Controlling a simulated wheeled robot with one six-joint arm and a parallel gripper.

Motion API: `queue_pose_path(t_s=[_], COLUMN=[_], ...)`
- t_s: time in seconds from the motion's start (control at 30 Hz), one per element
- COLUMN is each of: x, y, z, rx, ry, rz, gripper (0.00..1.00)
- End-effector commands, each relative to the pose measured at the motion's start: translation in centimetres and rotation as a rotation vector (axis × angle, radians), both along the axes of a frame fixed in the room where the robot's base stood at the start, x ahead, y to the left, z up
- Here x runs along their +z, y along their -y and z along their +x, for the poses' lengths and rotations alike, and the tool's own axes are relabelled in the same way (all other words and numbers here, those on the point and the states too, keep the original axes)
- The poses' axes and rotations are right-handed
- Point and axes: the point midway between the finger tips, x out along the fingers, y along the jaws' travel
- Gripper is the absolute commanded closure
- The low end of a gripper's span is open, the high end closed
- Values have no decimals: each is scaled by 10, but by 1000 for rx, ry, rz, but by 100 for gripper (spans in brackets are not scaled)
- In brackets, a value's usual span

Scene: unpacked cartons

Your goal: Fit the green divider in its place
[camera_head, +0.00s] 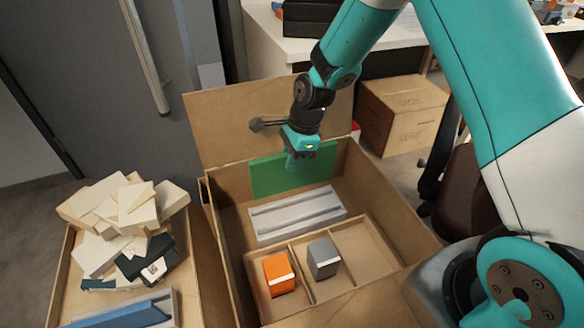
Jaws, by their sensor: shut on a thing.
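The green divider (268,178) is a flat upright panel at the far side of the open carton (223,234), in front of its back wall. My gripper (297,162) is shut on the divider's upper edge, right of its middle, and hides a small part of it. A grey slotted piece (297,213) lies in the carton in front of the divider. I cannot tell whether the divider's lower edge touches the carton floor or sits in a slot.
Nearer compartments hold an orange box (278,275) and a grey box (323,258); the right one is empty. The carton's raised back flap (235,120) stands behind. At left, another carton (53,290) holds piled pale blocks (125,210). A closed box (402,110) stands behind right.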

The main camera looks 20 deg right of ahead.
Motion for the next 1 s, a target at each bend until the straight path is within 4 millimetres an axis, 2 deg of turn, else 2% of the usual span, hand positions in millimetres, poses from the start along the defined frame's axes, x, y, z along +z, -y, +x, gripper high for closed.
queue_pose_path(t_s=[0.27,0.63,0.7,1.0], x=[-15,-49,-44,-42], y=[0,0,0,-1], z=[0,0,0,0], rx=[0,0,1,1], ry=[0,0,0,-1], rz=[0,0,0,1], gripper=[100,100,100,100])
